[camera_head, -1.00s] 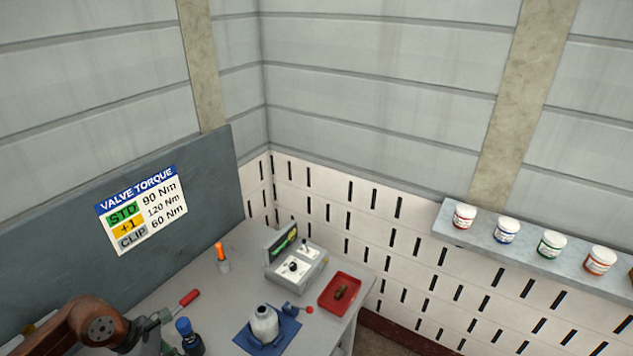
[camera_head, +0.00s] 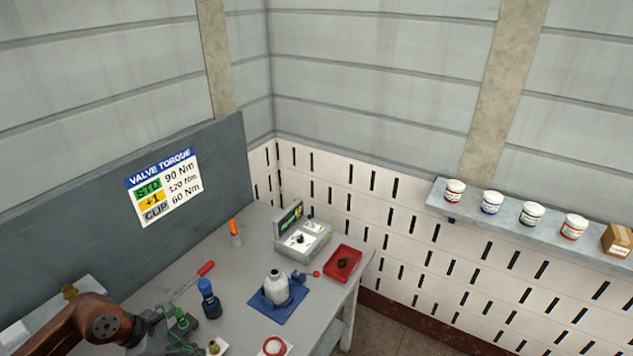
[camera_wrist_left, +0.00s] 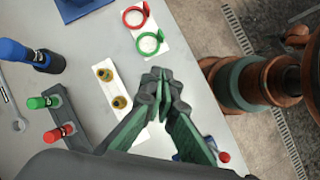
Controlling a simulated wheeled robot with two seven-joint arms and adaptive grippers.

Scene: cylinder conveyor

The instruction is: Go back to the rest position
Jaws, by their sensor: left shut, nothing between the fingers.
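My left gripper shows in the wrist view (camera_wrist_left: 163,100) with its two green-backed fingers together and nothing between them. It hangs above the grey workbench (camera_wrist_left: 85,110), close to a white strip (camera_wrist_left: 118,112) that carries two brass fittings (camera_wrist_left: 120,102). In the head view my left arm comes in at the lower left, and its gripper end (camera_head: 165,340) is partly cut off by the bottom edge. My right gripper is not seen in the head view; a brown and grey-green arm link of mine fills the right of the wrist view.
Red and green rings (camera_wrist_left: 149,42) lie near the bench edge. A shelf (camera_head: 470,205) holds several jars.

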